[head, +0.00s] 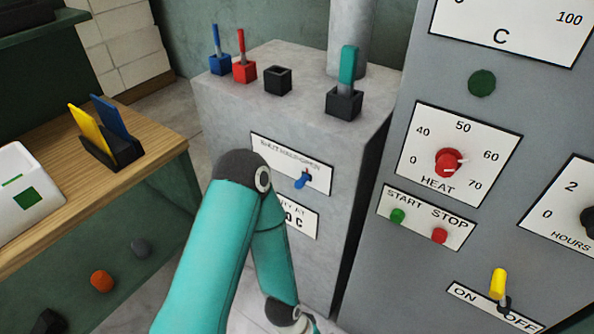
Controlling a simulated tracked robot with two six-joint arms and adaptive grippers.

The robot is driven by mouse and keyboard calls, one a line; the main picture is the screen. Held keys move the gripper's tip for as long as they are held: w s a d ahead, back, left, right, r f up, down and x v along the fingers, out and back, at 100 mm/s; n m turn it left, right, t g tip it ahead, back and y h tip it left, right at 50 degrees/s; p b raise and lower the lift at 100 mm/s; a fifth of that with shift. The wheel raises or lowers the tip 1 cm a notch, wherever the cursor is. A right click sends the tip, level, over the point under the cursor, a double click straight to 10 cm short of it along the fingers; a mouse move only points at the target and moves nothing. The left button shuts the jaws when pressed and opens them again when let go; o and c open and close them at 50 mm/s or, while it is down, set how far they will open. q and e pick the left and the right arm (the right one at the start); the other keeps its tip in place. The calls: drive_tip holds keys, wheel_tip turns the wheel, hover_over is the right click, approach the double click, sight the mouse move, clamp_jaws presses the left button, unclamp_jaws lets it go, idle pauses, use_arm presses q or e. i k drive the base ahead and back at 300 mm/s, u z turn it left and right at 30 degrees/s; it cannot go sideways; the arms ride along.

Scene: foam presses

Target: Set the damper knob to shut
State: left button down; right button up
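A small blue knob (301,181) sits on a white label plate (272,157) on the front of the grey block. I take it to be the damper knob; the small lettering above it looks like it begins with "SHUT" but is too blurred to read fully. The blue part points down and left, with a small dark and red part at its upper right. One of my teal arms crosses in front of the block, its elbow just left of and below the knob.
The grey block (225,105) bears blue, red and teal-handled keys in sockets and one empty socket (277,80). A grey panel (400,262) with dials, buttons and a yellow switch (498,284) stands right. A wooden bench (150,150) stands left, a narrow floor gap between.

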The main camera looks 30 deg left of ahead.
sight(299, 183)
drive_tip(key=u, duration=1.05)
drive_tip(key=k, duration=0.75)
drive_tip(key=z, duration=0.3)
drive_tip(key=i, duration=0.5)
drive_tip(key=z, duration=0.05)
